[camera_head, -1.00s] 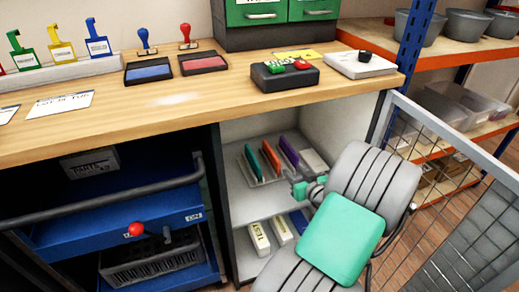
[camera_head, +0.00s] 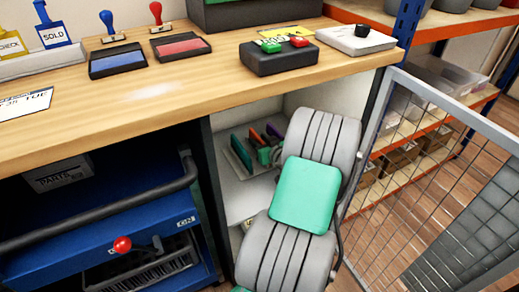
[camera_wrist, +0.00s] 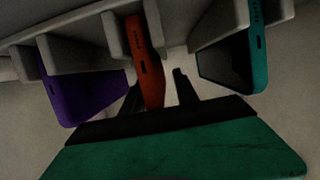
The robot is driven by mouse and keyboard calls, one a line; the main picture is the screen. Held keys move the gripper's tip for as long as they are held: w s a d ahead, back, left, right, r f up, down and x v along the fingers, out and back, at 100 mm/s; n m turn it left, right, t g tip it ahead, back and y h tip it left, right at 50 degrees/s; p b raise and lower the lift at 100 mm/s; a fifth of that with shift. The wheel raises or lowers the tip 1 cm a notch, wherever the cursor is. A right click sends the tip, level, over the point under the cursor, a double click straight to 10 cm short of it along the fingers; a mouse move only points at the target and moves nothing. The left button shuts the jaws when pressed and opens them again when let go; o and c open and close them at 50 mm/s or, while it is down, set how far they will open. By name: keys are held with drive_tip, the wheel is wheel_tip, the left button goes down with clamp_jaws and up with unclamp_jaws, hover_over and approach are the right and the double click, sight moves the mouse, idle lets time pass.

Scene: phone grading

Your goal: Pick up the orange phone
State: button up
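The orange phone (camera_wrist: 147,68) stands on edge in a slot of a light rack (camera_wrist: 88,60), in the middle of the wrist view. A purple phone (camera_wrist: 78,92) stands to its left and a teal phone (camera_wrist: 238,68) to its right. My gripper (camera_wrist: 160,82) is open, with its two dark fingers apart. The orange phone shows between them, closer to the left finger; I cannot tell whether they touch. In the head view the orange phone (camera_head: 254,138) is a thin strip on the shelf under the counter, and my arm partly covers the rack.
The wooden counter (camera_head: 140,117) hangs above the shelf. A blue cart (camera_head: 110,225) stands to the left, and an open wire-mesh door (camera_head: 440,170) is to the right. Inside the shelf there is little room around the rack.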

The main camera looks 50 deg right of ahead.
clamp_jaws()
idle(0.3)
drive_tip(key=shift+r, duration=0.1)
idle(1.0)
